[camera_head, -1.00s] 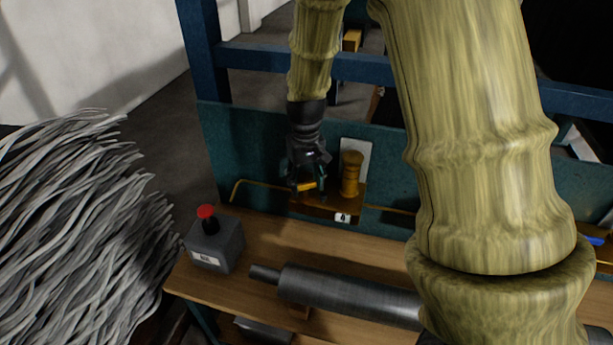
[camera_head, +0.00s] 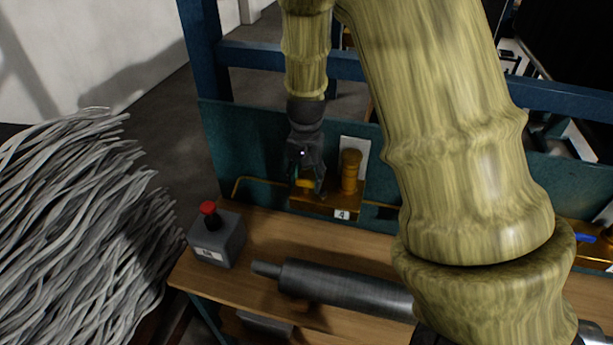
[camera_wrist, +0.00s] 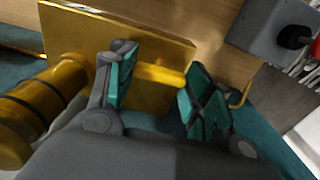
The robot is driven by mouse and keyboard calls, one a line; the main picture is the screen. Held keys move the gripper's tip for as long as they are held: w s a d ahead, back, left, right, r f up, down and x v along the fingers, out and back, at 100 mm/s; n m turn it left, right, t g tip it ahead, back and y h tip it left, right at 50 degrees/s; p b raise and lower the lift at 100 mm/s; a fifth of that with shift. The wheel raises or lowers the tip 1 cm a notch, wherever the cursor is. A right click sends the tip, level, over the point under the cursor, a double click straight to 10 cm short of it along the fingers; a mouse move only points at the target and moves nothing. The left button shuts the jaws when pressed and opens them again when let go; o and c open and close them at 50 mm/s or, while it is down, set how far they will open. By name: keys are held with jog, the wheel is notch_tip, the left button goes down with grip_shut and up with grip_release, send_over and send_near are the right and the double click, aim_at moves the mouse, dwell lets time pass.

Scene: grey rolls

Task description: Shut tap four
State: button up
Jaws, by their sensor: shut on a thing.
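Tap four is a brass fitting low on the teal panel, with a label "4" (camera_head: 342,215) on its front block. An upright brass cylinder (camera_head: 350,170) stands on its right side; in the wrist view this cylinder (camera_wrist: 40,105) is at the left. The tap's yellow bar handle (camera_wrist: 160,75) lies between the teal finger pads in the wrist view. My gripper (camera_head: 308,186) comes down from above, left of the cylinder, shut on that handle; it also shows in the wrist view (camera_wrist: 161,82). The fingers hide part of the handle.
A grey box with a red button (camera_head: 208,208) stands on the wooden bench (camera_head: 240,275), left of the tap. A grey metal roll (camera_head: 345,290) lies in front. Grey strands (camera_head: 70,220) are heaped at left. A blue-handled fitting (camera_head: 590,238) is at far right.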

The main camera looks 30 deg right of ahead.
aim_at(306, 180)
jog(key=shift+w+d+r, duration=0.1)
jog(key=shift+w, duration=0.05)
jog(key=o, duration=0.8)
jog(key=shift+o, duration=1.1)
notch_tip(306, 180, up, 12)
